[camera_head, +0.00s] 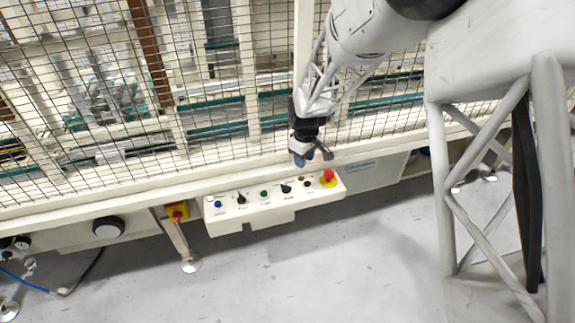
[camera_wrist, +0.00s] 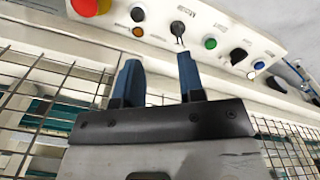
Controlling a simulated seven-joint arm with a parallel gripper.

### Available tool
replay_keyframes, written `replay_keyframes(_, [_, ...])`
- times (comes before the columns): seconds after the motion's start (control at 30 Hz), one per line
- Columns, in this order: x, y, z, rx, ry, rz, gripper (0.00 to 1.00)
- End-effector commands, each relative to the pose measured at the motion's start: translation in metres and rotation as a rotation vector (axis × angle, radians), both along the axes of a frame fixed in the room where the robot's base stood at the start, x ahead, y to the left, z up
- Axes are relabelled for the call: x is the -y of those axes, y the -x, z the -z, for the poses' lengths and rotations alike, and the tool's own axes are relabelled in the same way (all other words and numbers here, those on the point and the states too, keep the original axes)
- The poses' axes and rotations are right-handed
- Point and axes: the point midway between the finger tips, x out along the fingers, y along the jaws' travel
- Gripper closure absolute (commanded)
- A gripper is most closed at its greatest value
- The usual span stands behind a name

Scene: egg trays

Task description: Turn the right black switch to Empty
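A white control panel (camera_head: 262,213) carries two black switches. The right black switch (camera_head: 286,188) sits between a green button (camera_head: 264,194) and a small black button (camera_head: 308,184). In the wrist view the right switch (camera_wrist: 178,29) is just beyond the right-hand finger's tip; its label is too small to read surely. The left black switch (camera_head: 241,198) also shows in the wrist view (camera_wrist: 238,55). My gripper (camera_head: 304,158) has blue fingers and is above the panel's right half, apart from it. In the wrist view my gripper (camera_wrist: 158,58) is open, with nothing between its fingers.
A red emergency button (camera_head: 328,175) on yellow is at the panel's right end, near a small orange light (camera_wrist: 138,31). A blue button (camera_head: 218,204) is at the left end. Wire mesh fencing (camera_head: 100,90) rises behind the panel. The floor in front is clear.

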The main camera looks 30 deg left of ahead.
Motion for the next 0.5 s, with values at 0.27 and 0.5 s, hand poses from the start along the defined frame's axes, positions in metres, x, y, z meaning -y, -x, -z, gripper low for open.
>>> replay_keyframes(0.27, [-0.052,0.01,0.05,-0.013,0.012,-0.113,0.64])
replay_keyframes(0.5, [-0.061,0.012,0.058,-0.015,0.013,-0.135,0.64])
